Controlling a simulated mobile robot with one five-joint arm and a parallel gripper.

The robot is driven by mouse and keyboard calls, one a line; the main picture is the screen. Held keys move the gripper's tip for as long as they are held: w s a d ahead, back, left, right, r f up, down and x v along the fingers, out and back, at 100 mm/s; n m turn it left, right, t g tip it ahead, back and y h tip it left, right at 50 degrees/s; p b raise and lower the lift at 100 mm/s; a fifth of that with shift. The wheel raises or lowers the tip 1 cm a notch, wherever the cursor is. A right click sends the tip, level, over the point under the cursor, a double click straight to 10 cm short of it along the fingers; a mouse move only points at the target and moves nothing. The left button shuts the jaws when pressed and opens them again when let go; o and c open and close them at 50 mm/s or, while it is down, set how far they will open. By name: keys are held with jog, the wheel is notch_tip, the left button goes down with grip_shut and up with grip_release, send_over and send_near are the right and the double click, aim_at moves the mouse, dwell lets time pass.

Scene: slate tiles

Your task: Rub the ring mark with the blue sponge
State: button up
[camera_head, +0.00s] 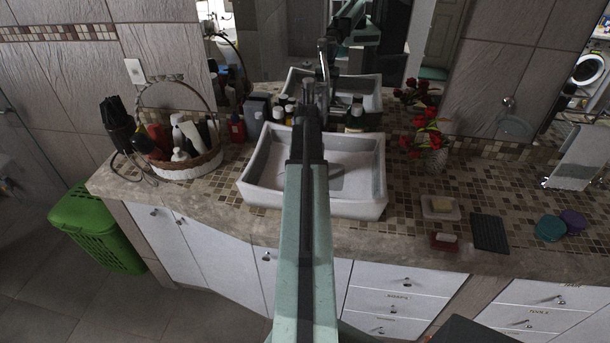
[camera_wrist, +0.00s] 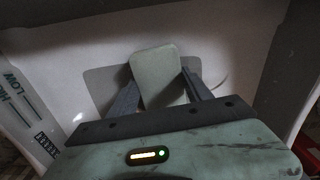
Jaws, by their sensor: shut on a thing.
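My gripper (camera_wrist: 160,85) is shut on a pale grey-blue block with rounded corners, the blue sponge (camera_wrist: 156,72), with one dark finger on each side of it. The white sink basin (camera_wrist: 215,38) lies behind it in the wrist view, and a grey patch, perhaps a shadow, spreads around the block. I cannot tell whether the sponge touches the basin. A faint thin arc (camera_wrist: 222,79) shows right of the gripper and may be part of the ring mark. In the head view my arm reaches over the sink (camera_head: 358,208) and hides the sponge.
A wicker basket (camera_head: 190,168) of bottles stands left of the sink. A vase of red flowers (camera_head: 434,157), soap dishes (camera_head: 440,208), a dark ridged mat (camera_head: 489,233) and teal (camera_head: 550,228) and purple (camera_head: 573,221) items are at right. A faucet (camera_head: 325,75) rises behind the basin.

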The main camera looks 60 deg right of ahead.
aim_at(277, 179)
jog(key=shift+w+a, duration=0.6)
jog(key=shift+w, duration=1.15)
jog(key=shift+w+a, duration=0.65)
jog(key=shift+w, duration=1.05)
jog(key=shift+w+a, duration=0.6)
jog(key=shift+w, duration=1.15)
notch_tip(277, 179, up, 6)
jog(key=p, duration=0.6)
jog(key=shift+s, duration=0.1)
notch_tip(277, 179, up, 3)
jog(key=p, duration=0.3)
